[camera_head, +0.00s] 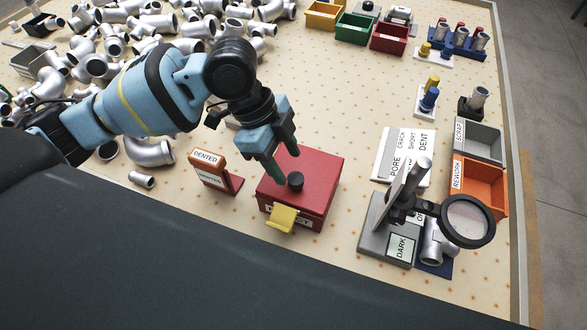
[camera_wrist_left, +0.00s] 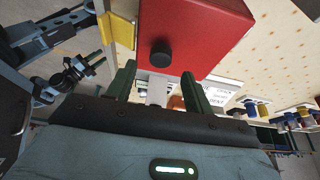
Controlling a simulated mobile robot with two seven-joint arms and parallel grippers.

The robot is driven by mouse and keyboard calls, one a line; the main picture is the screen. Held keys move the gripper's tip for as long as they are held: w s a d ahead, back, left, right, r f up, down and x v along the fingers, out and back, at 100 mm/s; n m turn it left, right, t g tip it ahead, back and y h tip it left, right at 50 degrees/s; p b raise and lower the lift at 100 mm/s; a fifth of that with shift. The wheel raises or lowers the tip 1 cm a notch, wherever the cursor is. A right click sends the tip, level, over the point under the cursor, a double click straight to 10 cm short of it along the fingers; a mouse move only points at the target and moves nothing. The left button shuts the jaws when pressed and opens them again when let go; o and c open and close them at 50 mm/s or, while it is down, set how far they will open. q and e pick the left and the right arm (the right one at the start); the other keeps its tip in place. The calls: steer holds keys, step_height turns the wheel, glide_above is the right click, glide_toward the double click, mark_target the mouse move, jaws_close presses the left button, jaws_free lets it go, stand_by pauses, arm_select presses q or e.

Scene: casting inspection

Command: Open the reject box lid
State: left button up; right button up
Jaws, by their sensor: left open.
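The reject box (camera_head: 318,193) is a red box with its lid down and a black round knob (camera_head: 296,181) on top. A yellow tab (camera_head: 282,218) sticks out from its front. My left gripper (camera_head: 287,165) is open and empty, pointing down just above the lid beside the knob. In the left wrist view, the knob (camera_wrist_left: 161,53) on the red lid (camera_wrist_left: 205,28) lies between the lines of the two fingers (camera_wrist_left: 157,76), beyond their tips. My right gripper (camera_wrist_left: 97,59) shows small at the left of that view, its fingers apart with nothing between them.
A red-orange stand (camera_head: 207,168) labelled DENTED is just left of the box. A magnifier (camera_head: 467,220) on a grey base stands to the right, near the orange REWORK bin (camera_head: 480,188) and grey SCRAP bin (camera_head: 478,143). Many metal pipe castings crowd the back left. The table's middle is clear.

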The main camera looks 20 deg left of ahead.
mark_target(296, 178)
arm_select(q)
steer(key=shift+x, duration=2.15)
jaws_close()
